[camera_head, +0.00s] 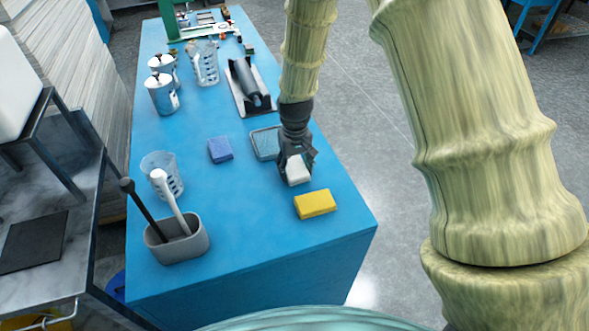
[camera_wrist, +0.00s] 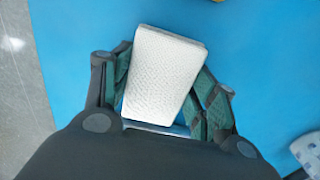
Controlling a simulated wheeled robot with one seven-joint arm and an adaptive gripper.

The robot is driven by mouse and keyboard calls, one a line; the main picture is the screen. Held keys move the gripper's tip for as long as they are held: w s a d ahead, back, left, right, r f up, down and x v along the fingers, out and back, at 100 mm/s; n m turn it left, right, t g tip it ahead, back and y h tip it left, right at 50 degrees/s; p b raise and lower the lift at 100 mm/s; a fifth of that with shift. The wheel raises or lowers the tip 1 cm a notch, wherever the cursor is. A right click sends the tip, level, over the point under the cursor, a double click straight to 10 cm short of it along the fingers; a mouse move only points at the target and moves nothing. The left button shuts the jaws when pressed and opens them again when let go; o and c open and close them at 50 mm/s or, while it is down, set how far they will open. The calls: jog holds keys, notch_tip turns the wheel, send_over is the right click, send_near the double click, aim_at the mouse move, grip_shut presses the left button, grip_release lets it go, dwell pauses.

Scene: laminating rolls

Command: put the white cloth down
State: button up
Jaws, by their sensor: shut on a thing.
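The white cloth (camera_head: 297,170) is a small folded block with a textured face. It is between the fingers of my gripper (camera_head: 296,158), which is shut on it. In the wrist view the cloth (camera_wrist: 163,75) fills the space between the two fingers of my gripper (camera_wrist: 165,90). It is over the blue table (camera_head: 236,225); whether its underside touches the tabletop I cannot tell.
A yellow sponge (camera_head: 315,204) lies just in front of the cloth. A grey-blue tray (camera_head: 265,143) is behind it, and a blue sponge (camera_head: 220,150) is to the left. A grey holder (camera_head: 177,246) with brushes stands at the front left. Bare table lies between holder and cloth.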

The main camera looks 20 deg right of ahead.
aim_at(295, 175)
jog(key=shift+f, duration=0.7)
jog(key=shift+f, duration=0.2)
jog(key=shift+s+f, duration=0.2)
jog(key=shift+f, duration=0.05)
jog(key=shift+s+f, duration=0.15)
jog(key=shift+f, duration=0.05)
jog(key=o, duration=1)
jog(key=shift+a, duration=0.1)
jog(key=shift+o, duration=1.3)
jog(key=shift+f, duration=0.2)
jog(key=shift+w+f, duration=0.1)
jog(key=shift+w, duration=0.1)
jog(key=shift+r, duration=0.3)
